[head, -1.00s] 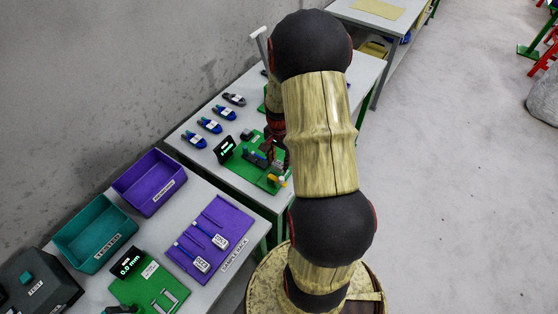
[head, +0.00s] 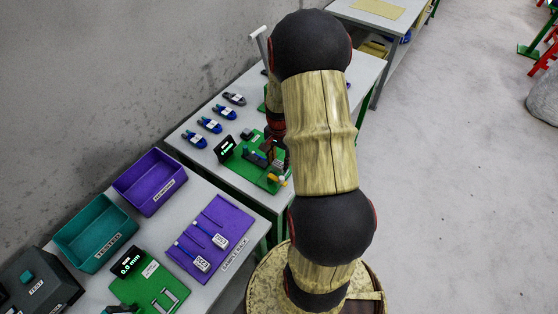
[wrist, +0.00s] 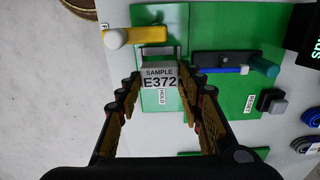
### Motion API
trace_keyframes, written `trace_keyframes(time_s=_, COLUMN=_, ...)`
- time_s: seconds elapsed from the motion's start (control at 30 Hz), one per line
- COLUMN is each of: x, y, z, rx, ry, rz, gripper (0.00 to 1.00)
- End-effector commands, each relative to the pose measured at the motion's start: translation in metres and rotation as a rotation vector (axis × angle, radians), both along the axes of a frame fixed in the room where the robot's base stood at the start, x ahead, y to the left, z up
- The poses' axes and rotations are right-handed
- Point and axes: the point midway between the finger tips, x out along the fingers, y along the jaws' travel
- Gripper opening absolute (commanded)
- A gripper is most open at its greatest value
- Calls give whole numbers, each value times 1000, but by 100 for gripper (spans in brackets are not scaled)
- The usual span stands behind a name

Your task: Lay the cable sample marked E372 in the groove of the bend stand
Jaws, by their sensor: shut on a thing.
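The sample's tag block (wrist: 160,76), reading "SAMPLE E372", is between the fingertips of my gripper (wrist: 160,92) in the wrist view. My gripper is shut on it, over the green bend stand (wrist: 212,22). A blue cable length (wrist: 222,70) with a white end runs to the right of the tag, along a dark bar (wrist: 205,58) on the stand. I cannot tell whether it lies in a groove or just above it. In the head view the stand (head: 276,180) is on the far table, and my arm hides much of the gripper.
A grey-black block (wrist: 271,102) sits to the right. Several blue cable pieces (head: 210,125) lie behind the stand. The purple sample rack (head: 211,238) holds other tagged samples on the near table.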

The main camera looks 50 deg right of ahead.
Motion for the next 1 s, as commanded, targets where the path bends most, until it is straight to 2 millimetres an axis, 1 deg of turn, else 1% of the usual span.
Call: trace_keyframes(time_s=1.0, x=0, y=0, z=-14, rx=0, ry=0, rz=0, gripper=11)
